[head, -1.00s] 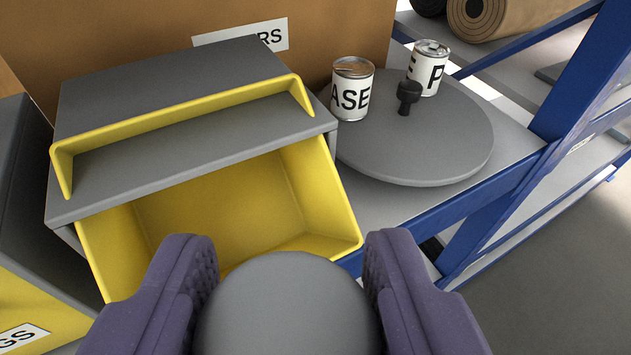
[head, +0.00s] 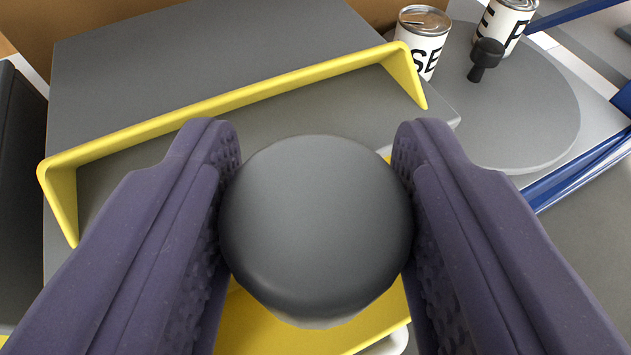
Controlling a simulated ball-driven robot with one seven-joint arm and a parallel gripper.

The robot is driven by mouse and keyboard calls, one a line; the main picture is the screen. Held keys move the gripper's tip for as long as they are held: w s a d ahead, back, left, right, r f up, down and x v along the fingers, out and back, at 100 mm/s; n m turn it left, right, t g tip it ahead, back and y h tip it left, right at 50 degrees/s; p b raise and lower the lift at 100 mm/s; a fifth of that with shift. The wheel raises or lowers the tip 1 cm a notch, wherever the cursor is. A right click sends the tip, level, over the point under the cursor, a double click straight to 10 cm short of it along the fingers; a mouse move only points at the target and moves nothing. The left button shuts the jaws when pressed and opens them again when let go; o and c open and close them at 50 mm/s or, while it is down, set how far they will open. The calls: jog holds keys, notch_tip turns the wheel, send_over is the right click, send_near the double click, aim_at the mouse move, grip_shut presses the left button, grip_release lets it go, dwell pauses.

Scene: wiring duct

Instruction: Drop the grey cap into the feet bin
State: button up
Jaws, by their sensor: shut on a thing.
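The grey cap (head: 316,225) is a round, dark grey disc held between the two purple fingers of my gripper (head: 316,215). Both fingers press on its sides. A bin with a grey top and a yellow rim (head: 240,98) lies beneath and beyond the gripper. Its yellow inside (head: 290,325) shows below the cap, largely hidden by the cap and fingers. No label naming the feet bin can be read in the present view, so I cannot tell whether this is it.
A grey round turntable (head: 530,115) stands at the right, bearing a labelled can (head: 423,40), a second can (head: 505,22) and a black knob (head: 486,58). A blue shelf rail (head: 575,175) runs along the right. A dark bin side (head: 20,190) stands at the left edge.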

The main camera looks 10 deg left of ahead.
jog(key=o, duration=1.2)
jog(key=shift+s, duration=0.1)
jog(key=v, duration=0.7)
jog(key=shift+s+r+b, duration=0.15)
jog(key=shift+s+b, duration=0.1)
jog(key=shift+b, duration=0.15)
jog(key=shift+d, duration=0.1)
